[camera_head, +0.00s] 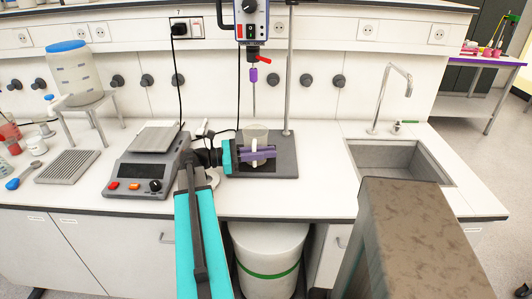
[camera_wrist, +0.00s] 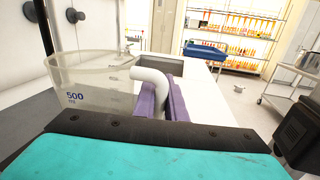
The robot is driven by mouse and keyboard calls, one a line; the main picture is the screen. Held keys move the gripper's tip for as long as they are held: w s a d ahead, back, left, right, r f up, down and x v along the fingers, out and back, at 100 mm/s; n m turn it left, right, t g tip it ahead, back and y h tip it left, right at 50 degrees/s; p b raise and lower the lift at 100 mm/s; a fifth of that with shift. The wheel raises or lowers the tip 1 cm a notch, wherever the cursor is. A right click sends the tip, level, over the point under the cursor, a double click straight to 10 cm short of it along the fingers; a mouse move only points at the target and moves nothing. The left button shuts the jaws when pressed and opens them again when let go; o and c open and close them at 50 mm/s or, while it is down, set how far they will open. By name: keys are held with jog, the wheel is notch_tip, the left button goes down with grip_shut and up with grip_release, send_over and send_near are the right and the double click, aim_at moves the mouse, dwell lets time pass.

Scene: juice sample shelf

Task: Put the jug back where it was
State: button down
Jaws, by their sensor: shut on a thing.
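The jug (camera_wrist: 95,85) is a clear beaker-like vessel marked 500, with a white handle (camera_wrist: 152,76). In the head view the jug (camera_head: 256,131) is upright at the dark base plate of the stirrer stand, below the stirrer shaft. My gripper (camera_head: 257,153) is in front of it, with its purple fingers closed around the handle. In the wrist view my gripper (camera_wrist: 163,100) has a purple finger on each side of the handle. The jug's lower part is hidden behind the fingers, so I cannot tell whether it touches the plate.
The stirrer stand (camera_head: 288,75) rises behind the jug, with its purple-collared shaft (camera_head: 253,90) above. A sink (camera_head: 400,160) is to the right, with clear worktop (camera_head: 325,180) between. A white bin (camera_head: 269,262) stands under the bench.

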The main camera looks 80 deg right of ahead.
jog(key=shift+f, duration=0.1)
jog(key=c, duration=1.8)
grip_release()
jog(key=shift+w, duration=0.1)
jog(key=b+v, duration=0.2)
jog(key=v, duration=1)
